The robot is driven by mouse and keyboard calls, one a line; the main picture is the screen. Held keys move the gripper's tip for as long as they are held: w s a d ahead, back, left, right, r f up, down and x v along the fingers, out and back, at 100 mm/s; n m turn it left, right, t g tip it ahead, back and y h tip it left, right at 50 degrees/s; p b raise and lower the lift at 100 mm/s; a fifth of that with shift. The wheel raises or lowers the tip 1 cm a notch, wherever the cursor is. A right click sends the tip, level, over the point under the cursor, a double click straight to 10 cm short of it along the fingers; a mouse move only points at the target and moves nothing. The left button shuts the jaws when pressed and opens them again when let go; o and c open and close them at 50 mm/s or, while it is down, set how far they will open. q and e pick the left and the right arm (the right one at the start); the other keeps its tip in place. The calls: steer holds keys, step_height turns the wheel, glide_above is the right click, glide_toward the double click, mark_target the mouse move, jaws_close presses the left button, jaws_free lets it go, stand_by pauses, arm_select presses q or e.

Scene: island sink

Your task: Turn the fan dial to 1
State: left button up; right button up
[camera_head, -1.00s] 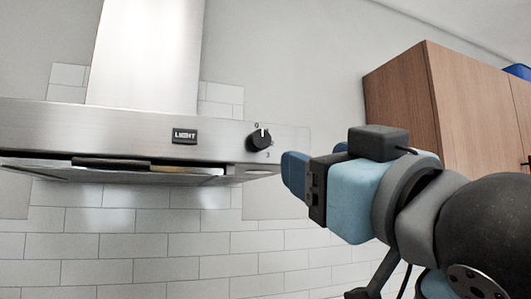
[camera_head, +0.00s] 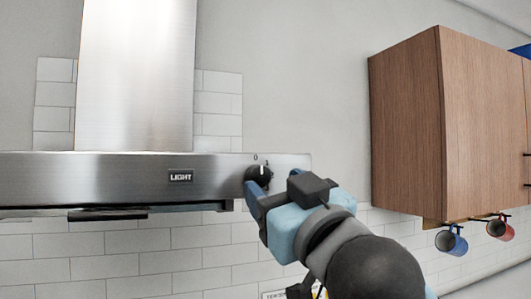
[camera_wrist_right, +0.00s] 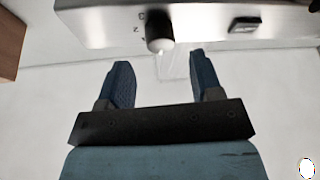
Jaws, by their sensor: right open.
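The fan dial (camera_head: 256,175) is a round black knob at the right end of the steel range hood's front panel. A white pointer mark shows on its upper part, with the labels 0 and 1 just above it. My right gripper (camera_head: 259,190) is close in front of and below the dial, and its fingers partly cover the dial's lower edge. In the right wrist view the dial (camera_wrist_right: 159,32) lies ahead of the open blue fingers (camera_wrist_right: 160,62), roughly centred between them. My left gripper is not in view.
The steel hood (camera_head: 100,175) carries a LIGHT button (camera_head: 181,177) left of the dial. A wooden wall cabinet (camera_head: 410,125) is at the right, with a blue mug (camera_head: 451,241) and a red mug (camera_head: 500,229) hanging beneath. The wall between hood and cabinet is bare.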

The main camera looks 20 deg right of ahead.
mark_target(262, 178)
steer(key=x, duration=0.2)
steer(key=shift+w+a+r, duration=0.1)
steer(key=shift+w, duration=0.3)
steer(key=shift+w+a+r+p, duration=0.1)
steer(key=shift+w+r+p, duration=0.05)
steer(key=shift+w+p, duration=0.3)
steer(key=c, duration=0.9)
